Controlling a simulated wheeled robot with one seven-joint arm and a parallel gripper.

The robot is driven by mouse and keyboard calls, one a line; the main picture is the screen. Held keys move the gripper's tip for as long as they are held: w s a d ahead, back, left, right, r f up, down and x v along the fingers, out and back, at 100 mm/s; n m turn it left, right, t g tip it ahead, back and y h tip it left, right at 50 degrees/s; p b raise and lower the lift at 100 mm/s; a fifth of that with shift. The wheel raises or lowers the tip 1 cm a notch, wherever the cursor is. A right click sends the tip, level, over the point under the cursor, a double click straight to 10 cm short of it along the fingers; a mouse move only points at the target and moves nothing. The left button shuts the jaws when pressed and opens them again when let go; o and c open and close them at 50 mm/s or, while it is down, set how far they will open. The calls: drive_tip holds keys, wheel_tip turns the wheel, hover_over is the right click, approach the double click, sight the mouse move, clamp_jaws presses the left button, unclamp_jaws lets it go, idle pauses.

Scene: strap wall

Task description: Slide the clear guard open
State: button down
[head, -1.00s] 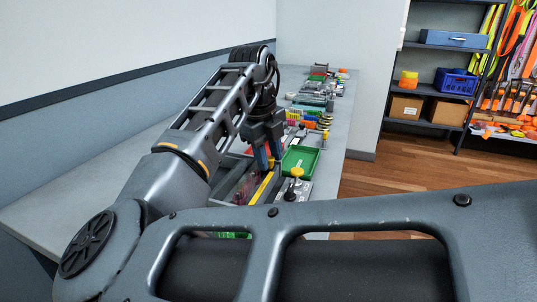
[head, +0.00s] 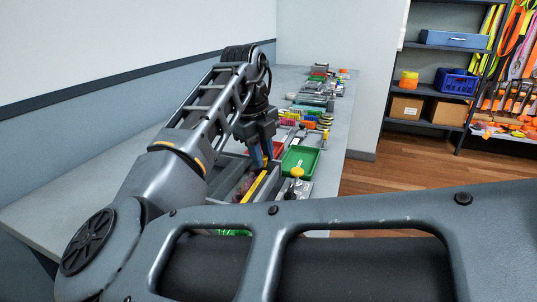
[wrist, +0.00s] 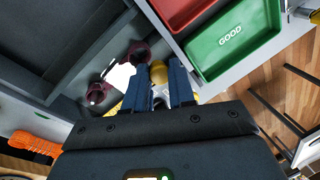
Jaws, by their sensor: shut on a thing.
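The clear guard shows mainly by its yellow edge bar (head: 255,187), which runs slantwise over the front of a grey fixture box on the bench. Its clear panel is hard to make out. My gripper (head: 263,161) reaches down from above and is shut on the yellow bar. In the wrist view my gripper's blue fingers (wrist: 162,88) hide most of the bar, and yellow shows on both sides of them. A rounded yellow knob (wrist: 158,73) shows between the fingers; its distance is unclear. Dark red parts (wrist: 137,53) lie in the box, to the left of the fingers.
A green tray marked GOOD (wrist: 232,38) and a red tray (wrist: 185,8) lie beside the box. Several tools and small parts cover the bench farther back. The bench's left side is clear.

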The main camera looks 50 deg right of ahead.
drive_tip(key=w+a, duration=0.1)
drive_tip(key=w, duration=0.1)
drive_tip(key=w+a, duration=0.1)
drive_tip(key=w, duration=0.2)
drive_tip(key=w+a, duration=0.1)
drive_tip(key=w, duration=0.1)
drive_tip(key=shift+w+r, duration=0.1)
drive_tip(key=shift+w, duration=0.3)
drive_tip(key=c, duration=1.2)
unclamp_jaws()
drive_tip(key=shift+w, duration=0.1)
drive_tip(key=v, duration=0.7)
drive_tip(key=shift+r, duration=0.35)
